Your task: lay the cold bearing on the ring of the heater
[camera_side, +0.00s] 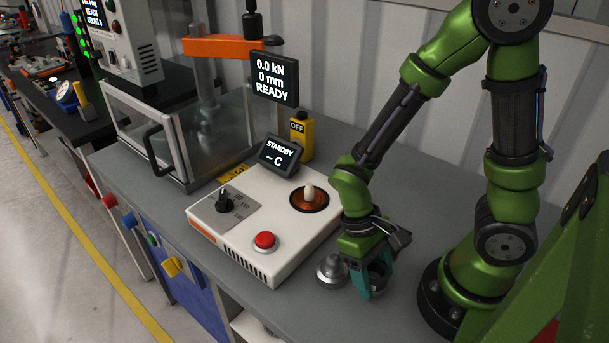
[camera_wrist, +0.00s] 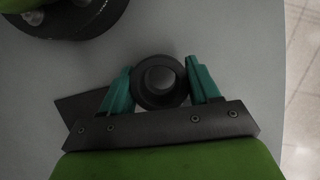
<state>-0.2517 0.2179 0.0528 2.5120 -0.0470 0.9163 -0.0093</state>
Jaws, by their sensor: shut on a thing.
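The bearing, a dark ring (camera_wrist: 159,103), sits between the two teal fingers of my gripper (camera_wrist: 160,72) in the wrist view, with a finger against each side. A grey round shape shows through its hole. In the side view my gripper (camera_side: 372,277) is low over the bench at the heater's right, shut on the bearing (camera_side: 381,282), which is partly hidden by a finger. I cannot tell whether the bearing touches the bench. The heater (camera_side: 284,240) is a white box. Its copper-coloured ring (camera_side: 299,203) with a pale central post is on top and bare. Its display (camera_side: 280,156) reads STANDBY, -C.
A silver flanged part (camera_side: 331,272) stands between the heater and my gripper. The heater top carries a red button (camera_side: 265,241) and a black knob (camera_side: 224,202). A yellow OFF box (camera_side: 301,139) and a clear-walled press (camera_side: 165,125) stand behind. The bench's front edge is near.

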